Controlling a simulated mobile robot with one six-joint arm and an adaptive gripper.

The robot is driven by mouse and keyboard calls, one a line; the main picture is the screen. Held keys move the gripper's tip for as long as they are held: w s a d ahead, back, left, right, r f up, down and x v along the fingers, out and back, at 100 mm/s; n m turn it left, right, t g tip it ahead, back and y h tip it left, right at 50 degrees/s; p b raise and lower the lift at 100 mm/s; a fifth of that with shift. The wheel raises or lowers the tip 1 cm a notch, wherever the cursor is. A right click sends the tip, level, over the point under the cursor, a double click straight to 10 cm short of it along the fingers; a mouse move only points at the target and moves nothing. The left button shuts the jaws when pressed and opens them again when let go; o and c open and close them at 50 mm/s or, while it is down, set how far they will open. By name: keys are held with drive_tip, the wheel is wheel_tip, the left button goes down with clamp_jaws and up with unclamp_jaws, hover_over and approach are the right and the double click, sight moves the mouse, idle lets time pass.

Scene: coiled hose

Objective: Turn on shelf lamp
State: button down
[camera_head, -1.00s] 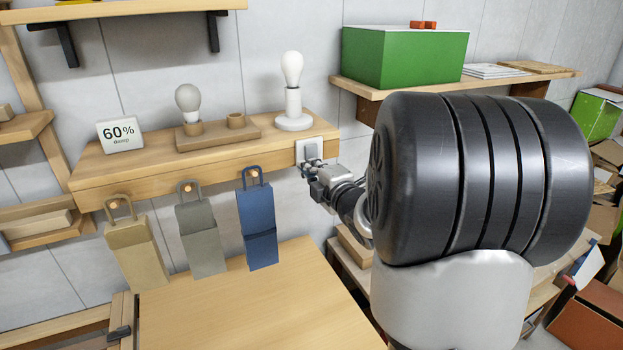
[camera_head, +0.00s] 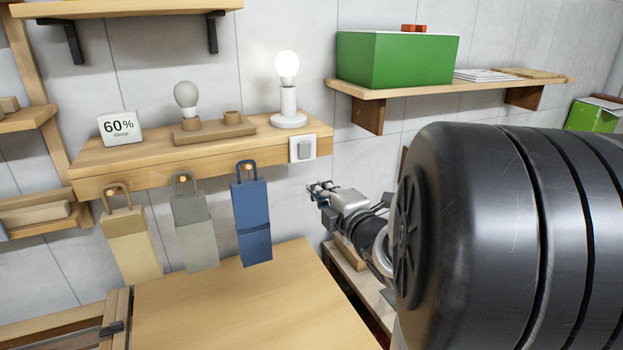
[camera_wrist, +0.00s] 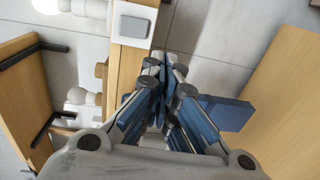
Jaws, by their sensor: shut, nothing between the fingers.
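The shelf lamp (camera_head: 288,90) stands on the right end of the wooden shelf, a white base with a bulb that glows bright white. Its switch (camera_head: 303,149), a grey rocker in a white plate, is on the shelf's front right end. The switch also shows at the top of the wrist view (camera_wrist: 133,27). My gripper (camera_head: 314,188) is below and to the right of the switch, apart from it. Its fingers are shut together and empty, as the wrist view shows (camera_wrist: 160,66).
Tan, grey and blue bags (camera_head: 254,220) hang from the shelf front. A table (camera_head: 240,310) lies below. A green box (camera_head: 395,60) stands on the right shelf.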

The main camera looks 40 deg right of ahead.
drive_tip(key=v, duration=0.3)
drive_tip(key=shift+s+f, duration=0.2)
drive_tip(key=shift+s, duration=0.2)
drive_tip(key=shift+a, duration=0.1)
